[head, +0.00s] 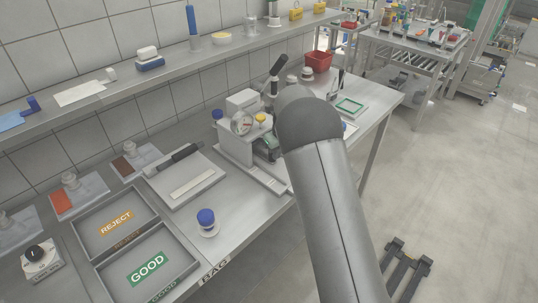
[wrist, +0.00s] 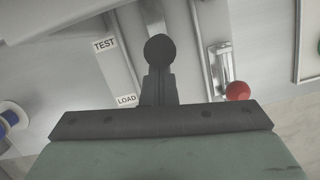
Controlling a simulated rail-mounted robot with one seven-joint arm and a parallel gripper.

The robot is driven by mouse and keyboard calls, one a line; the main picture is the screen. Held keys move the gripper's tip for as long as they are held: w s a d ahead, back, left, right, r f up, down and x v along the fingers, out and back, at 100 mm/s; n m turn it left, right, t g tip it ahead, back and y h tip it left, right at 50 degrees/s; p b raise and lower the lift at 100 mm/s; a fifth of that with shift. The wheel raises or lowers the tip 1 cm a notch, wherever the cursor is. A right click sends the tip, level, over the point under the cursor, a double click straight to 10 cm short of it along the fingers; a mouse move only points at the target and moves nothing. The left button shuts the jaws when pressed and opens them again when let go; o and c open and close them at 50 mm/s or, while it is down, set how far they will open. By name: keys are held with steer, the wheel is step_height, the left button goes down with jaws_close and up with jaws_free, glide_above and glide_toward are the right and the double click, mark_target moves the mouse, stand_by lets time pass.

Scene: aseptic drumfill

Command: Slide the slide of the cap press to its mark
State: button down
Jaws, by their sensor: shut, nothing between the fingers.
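The cap press (head: 240,140) stands on the steel bench in the head view, with a round gauge on its front and a low rail (head: 265,176) running toward the bench's front edge. In the wrist view a white strip (wrist: 115,72) carries the marks TEST, farther up, and LOAD, lower down. A round black knob (wrist: 158,48) lies right of the strip, just beyond my fingertips. My gripper (wrist: 158,75) is shut and empty, its fingers pointing at the knob. I cannot tell whether they touch. In the head view my arm hides the gripper.
A red ball (wrist: 238,91) on a metal fitting is right of my fingers. A blue-topped item (head: 206,220) stands left of the press, near the REJECT tray (head: 148,199) and GOOD tray (head: 192,264). A red bin (head: 318,61) is behind. The floor at right is mostly clear.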

steer(key=shift+w+a+r, duration=0.1)
steer(key=shift+a, duration=0.05)
steer(key=s+d, duration=0.1)
steer(key=s, duration=0.1)
steer(key=s+d+b, duration=0.1)
steer(key=shift+s+d+r, duration=0.15)
steer(key=shift+s+d, duration=0.2)
steer(key=b+v, duration=0.1)
steer(key=v, duration=0.7)
steer(key=s+d+r+n, duration=0.2)
steer(key=s+n, duration=0.2)
steer(key=s, duration=0.1)
steer(key=s+d+r+n, duration=0.2)
steer(key=s+n, duration=0.2)
steer(key=s, duration=0.2)
steer(key=s+d+f+n, duration=0.1)
steer(key=s+d+n, duration=0.1)
steer(key=s+n, duration=0.8)
steer(key=s+d+f+n+g+h, duration=0.1)
steer(key=s+d+f+n, duration=0.1)
steer(key=s+n, duration=0.9)
steer(key=s, duration=0.6)
steer(key=shift+g+h, duration=0.3)
steer(key=shift+d, duration=0.1)
